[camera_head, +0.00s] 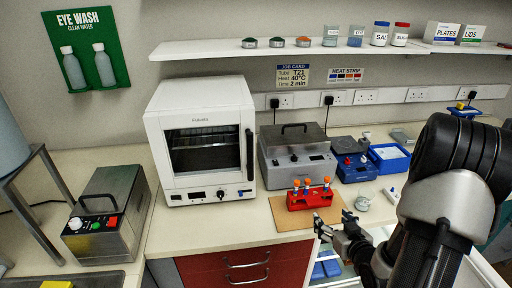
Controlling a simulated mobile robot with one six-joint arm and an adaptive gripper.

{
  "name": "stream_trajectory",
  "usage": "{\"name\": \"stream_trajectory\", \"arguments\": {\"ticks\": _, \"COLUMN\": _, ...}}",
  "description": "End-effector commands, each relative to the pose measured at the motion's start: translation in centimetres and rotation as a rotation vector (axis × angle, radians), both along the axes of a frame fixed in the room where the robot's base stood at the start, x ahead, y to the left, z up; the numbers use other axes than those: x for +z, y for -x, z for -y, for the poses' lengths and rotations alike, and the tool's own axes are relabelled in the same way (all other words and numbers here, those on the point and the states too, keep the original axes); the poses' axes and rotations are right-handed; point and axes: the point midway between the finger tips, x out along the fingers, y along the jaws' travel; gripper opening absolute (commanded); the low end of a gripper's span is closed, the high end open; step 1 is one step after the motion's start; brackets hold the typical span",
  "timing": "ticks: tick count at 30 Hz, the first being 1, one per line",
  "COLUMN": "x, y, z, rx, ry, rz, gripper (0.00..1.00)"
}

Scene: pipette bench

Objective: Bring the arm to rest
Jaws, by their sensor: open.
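My arm reaches in from the right side of the head camera view. My gripper (328,222) hangs at the front edge of the bench, over the right part of the front. Its fingers are apart and I see nothing held between them. A red rack (310,200) with several orange-capped tubes stands on a brown mat (284,217) just behind and left of the gripper. The gripper's far side and the bench area behind the arm are hidden.
A white oven (203,140), a grey lidded bath (296,155), a blue device (352,167) and a blue tray (389,158) stand along the back. A steel box (105,220) is at left. A small jar (362,203) is near the gripper. An open drawer (326,268) lies below.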

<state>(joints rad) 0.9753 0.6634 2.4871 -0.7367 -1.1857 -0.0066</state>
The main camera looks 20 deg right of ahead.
Motion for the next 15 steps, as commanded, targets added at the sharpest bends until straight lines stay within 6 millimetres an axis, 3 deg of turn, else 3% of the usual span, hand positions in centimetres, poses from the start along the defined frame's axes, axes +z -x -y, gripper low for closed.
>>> {"name": "stream_trajectory", "arguments": {"ticks": 4, "x": 0.2, "y": -0.2, "z": -0.1, "rx": 0.004, "ry": 0.008, "rz": -0.008, "gripper": 0.69}}
{"name": "stream_trajectory", "arguments": {"ticks": 8, "x": 1.8, "y": -1.4, "z": -0.7, "rx": 0.021, "ry": 0.053, "rz": -0.072, "gripper": 0.69}}
{"name": "stream_trajectory", "arguments": {"ticks": 15, "x": 8.2, "y": -3.3, "z": -4.5, "rx": 0.018, "ry": 0.156, "rz": -0.285, "gripper": 0.69}}
